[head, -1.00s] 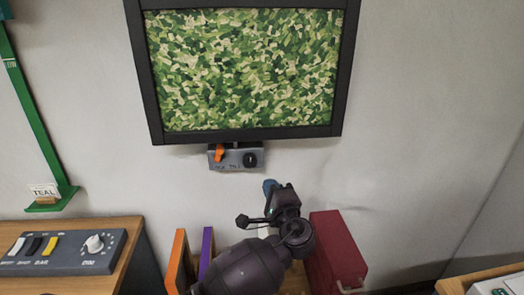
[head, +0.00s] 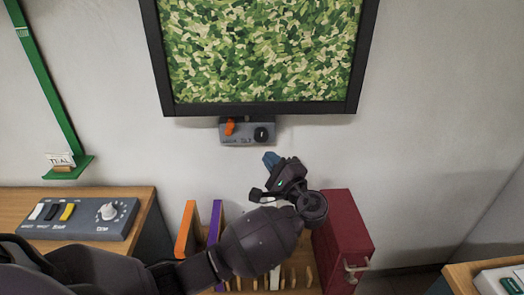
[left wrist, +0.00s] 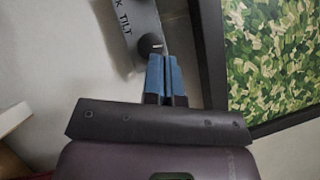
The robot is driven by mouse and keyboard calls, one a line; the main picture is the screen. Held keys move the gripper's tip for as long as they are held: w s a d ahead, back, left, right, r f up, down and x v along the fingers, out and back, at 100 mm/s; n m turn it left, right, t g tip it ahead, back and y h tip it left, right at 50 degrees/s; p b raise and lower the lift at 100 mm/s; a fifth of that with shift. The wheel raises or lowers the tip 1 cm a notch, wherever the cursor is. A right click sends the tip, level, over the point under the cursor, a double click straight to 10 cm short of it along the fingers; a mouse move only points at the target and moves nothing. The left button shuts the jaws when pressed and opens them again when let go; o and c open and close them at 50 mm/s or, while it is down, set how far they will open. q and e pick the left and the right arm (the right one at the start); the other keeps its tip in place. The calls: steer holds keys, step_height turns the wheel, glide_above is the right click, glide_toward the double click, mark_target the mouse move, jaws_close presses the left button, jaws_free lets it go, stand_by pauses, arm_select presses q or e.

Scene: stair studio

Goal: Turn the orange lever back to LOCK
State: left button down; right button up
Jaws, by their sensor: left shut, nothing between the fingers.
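The orange lever (head: 230,127) is at the left end of a small grey panel (head: 247,138) on the wall, just below a framed green picture. A black knob (head: 262,134) is at the panel's right end. My left gripper (head: 271,160) is shut and empty, below and slightly right of the panel. In the left wrist view, my blue fingertips (left wrist: 165,72) are together close to the black knob (left wrist: 151,44), beside the word TILT. The orange lever is outside that view. My right gripper is not in view.
The framed picture (head: 265,50) hangs directly above the panel. Below stand an orange board (head: 186,230), a purple board (head: 215,222) and a red box (head: 345,238). A switch console (head: 85,217) is on the left desk. The wall right of the panel is bare.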

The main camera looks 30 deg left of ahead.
arm_select(q)
glide_toward(234, 122)
steer(key=w+a, duration=0.2)
steer(key=w, duration=0.2)
steer(key=a+p, duration=0.1)
steer(key=s+a+r, duration=0.1)
steer(key=shift+s+a+p, duration=0.3)
steer(key=shift+p, duration=0.05)
steer(key=shift+a+r+n, duration=0.1)
steer(key=shift+n, duration=0.2)
steer(key=shift+s+a+r+n+g, duration=0.15)
steer(key=shift+n+g, duration=0.15)
steer(key=shift+n, duration=0.2)
